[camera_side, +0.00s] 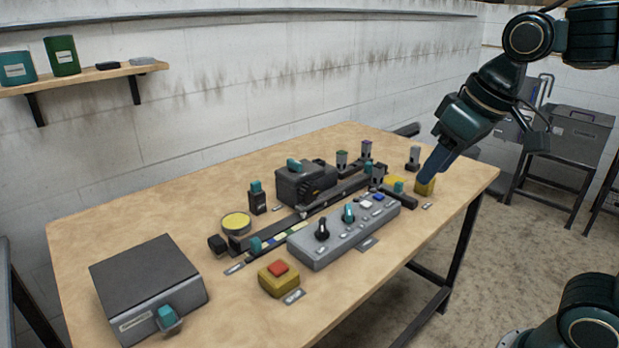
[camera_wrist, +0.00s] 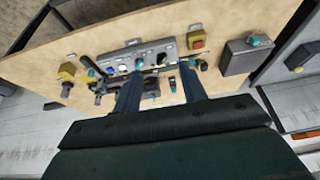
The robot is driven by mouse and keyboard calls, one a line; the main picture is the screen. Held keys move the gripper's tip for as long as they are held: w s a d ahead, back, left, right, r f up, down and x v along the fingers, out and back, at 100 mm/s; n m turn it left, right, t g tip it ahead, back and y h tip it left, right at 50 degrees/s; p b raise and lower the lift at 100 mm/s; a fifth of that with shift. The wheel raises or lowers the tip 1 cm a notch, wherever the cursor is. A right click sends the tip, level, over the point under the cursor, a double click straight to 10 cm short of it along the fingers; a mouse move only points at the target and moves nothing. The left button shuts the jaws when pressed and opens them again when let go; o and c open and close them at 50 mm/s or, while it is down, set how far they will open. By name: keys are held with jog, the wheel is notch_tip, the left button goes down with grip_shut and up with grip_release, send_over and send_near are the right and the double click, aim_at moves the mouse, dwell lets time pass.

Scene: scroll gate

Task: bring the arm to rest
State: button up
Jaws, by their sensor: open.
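My gripper (camera_side: 432,168) is at the right end of the table in the side view, with its fingers pointing down and left near a yellow block (camera_side: 425,186). The side view does not show clearly whether they touch. In the wrist view, the two fingers of my gripper (camera_wrist: 157,84) are spread apart with nothing held between them. The grey control panel (camera_side: 345,237) with knobs and buttons lies beyond the fingertips in the wrist view (camera_wrist: 117,64).
The wooden table (camera_side: 120,210) also holds a dark box (camera_side: 150,275), a red button on a yellow base (camera_side: 279,278), a yellow round disc (camera_side: 236,222), a black housing (camera_side: 303,185) and a long dark rail. A wall shelf (camera_side: 85,78) is at left. The air above the table's left half is clear.

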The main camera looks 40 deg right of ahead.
jog(key=s+d+f+t, duration=0.1)
jog(key=s+f, duration=0.4)
jog(key=s, duration=0.3)
jog(key=shift+w+r, duration=0.1)
jog(key=shift+r, duration=0.05)
jog(key=shift+c, duration=0.4)
dwell(1.6)
